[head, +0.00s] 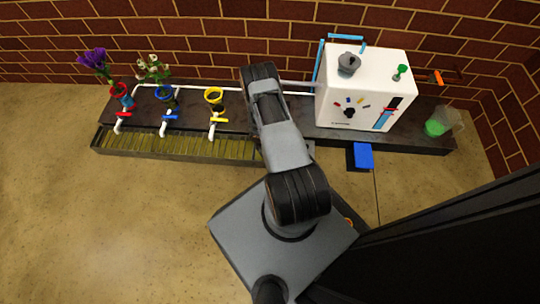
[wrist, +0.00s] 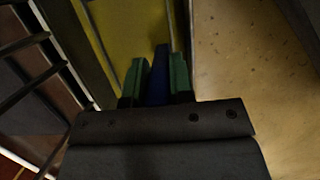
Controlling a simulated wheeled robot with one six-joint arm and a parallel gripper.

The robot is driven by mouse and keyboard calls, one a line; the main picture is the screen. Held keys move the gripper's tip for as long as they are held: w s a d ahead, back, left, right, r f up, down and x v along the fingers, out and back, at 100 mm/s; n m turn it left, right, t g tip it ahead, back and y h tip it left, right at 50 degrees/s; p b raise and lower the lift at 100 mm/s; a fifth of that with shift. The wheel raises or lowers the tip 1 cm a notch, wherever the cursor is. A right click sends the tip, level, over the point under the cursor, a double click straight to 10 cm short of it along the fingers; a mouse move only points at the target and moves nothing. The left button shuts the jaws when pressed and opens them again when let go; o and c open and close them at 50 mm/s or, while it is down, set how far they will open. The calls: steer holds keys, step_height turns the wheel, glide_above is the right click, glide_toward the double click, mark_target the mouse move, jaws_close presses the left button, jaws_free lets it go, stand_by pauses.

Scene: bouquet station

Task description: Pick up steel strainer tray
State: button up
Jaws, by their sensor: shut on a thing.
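A long slatted tray (head: 175,145), yellowish inside with a dark rim, lies below the taps along the bench front in the head view. It looks like the strainer tray. In the wrist view, my gripper (wrist: 158,72) has green fingers shut on a narrow blue handle-like piece (wrist: 159,82). A yellow surface (wrist: 130,30) lies just beyond the fingers. Whether the blue piece joins the tray is hidden. In the head view my arm covers the gripper and the tray's right end. I cannot tell whether the tray is lifted.
Red (head: 122,117), blue (head: 170,121) and yellow (head: 217,122) taps stand above the tray. A white box machine (head: 366,88) and a jug with green contents (head: 440,124) stand to the right. A blue block (head: 363,156) juts from the bench front. Open floor (head: 120,220) lies at left.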

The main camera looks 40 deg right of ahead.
jaws_close()
steer(key=shift+r, duration=0.1)
step_height(320, 180, up, 28)
steer(key=p, duration=1.5)
stand_by(0.5)
